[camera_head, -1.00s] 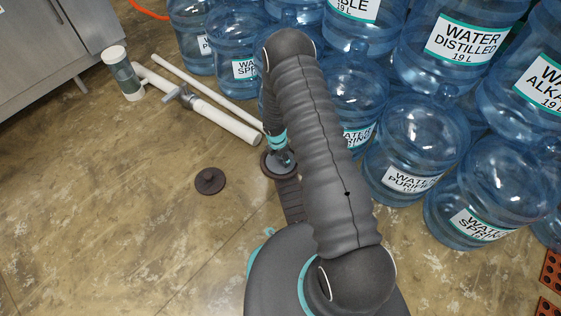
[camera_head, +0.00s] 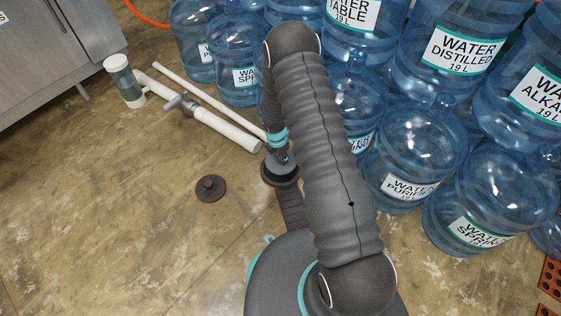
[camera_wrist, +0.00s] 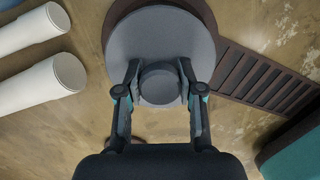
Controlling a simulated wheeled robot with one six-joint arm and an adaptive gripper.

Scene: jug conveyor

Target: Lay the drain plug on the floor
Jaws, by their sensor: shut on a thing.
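A round grey disc with a short knob (camera_wrist: 160,35), which I take to be the drain plug, is in my gripper (camera_wrist: 159,88). The two fingers are shut on its knob from both sides. In the head view the plug (camera_head: 277,172) shows under my gripper (camera_head: 282,158), partly behind my arm. The disc overlaps a round brown drain rim (camera_wrist: 112,25), which shows along its left and upper edge. I cannot tell how high it is above the rim.
A slotted brown drain channel (camera_wrist: 262,78) runs from the rim. A brown knobbed disc (camera_head: 211,188) lies on the floor to the left. White pipes (camera_head: 225,130) lie behind. Blue water jugs (camera_head: 415,150) crowd the right. Floor at left front is clear.

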